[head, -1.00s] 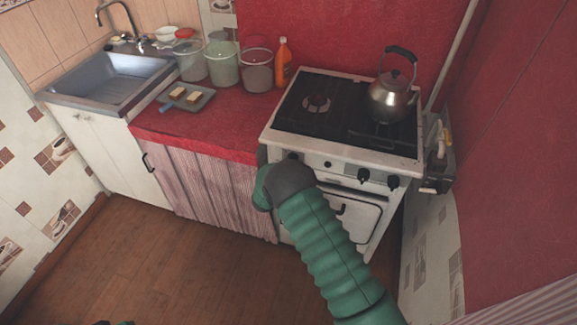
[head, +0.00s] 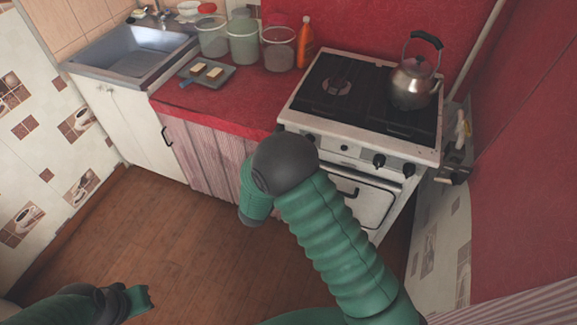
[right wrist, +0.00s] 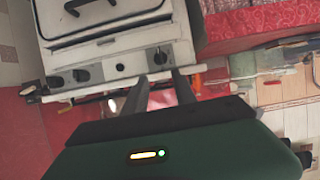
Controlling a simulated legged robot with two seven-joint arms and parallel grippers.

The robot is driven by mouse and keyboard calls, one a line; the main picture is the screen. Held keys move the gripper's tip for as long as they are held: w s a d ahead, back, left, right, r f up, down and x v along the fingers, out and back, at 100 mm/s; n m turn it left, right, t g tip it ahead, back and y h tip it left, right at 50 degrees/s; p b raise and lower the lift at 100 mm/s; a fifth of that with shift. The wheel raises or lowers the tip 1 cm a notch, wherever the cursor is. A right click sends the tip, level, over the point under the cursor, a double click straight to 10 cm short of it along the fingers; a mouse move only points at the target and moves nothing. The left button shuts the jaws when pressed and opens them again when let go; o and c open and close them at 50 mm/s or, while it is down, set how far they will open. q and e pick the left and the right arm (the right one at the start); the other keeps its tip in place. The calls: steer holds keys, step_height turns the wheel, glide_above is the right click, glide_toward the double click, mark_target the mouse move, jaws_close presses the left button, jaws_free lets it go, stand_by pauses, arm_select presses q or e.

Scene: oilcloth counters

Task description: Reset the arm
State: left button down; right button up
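My right arm (head: 335,240) comes in from the lower right in the head view and bends in front of the stove, its outer part hanging down. Its fingers cannot be made out there. In the right wrist view my right gripper (right wrist: 162,84) shows two dark fingers apart, with nothing between them, in front of the stove's knob panel. My left arm (head: 70,305) shows low at the bottom left over the floor. Its end (head: 135,299) is in view, but its fingers are not clear.
A white stove (head: 340,145) carries a metal kettle (head: 410,86). The red counter (head: 215,112) holds a grey tray (head: 222,78) with pale pieces, several containers (head: 243,42) and an orange bottle (head: 305,45). A sink (head: 130,55) is at left. The wooden floor (head: 150,230) is clear.

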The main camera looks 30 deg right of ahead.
stand_by(0.4)
steer(key=a+r+n+y+p, duration=0.2)
steer(key=a+r+n+y, duration=0.25)
steer(key=a+y, duration=0.35)
steer(key=s+r+n+g+y, duration=0.2)
steer(key=s+n+g, duration=0.3)
steer(key=s, duration=1.7)
steer(key=shift+a+r+g+p, duration=0.45)
steer(key=shift+g, duration=0.05)
steer(key=shift+s, duration=0.15)
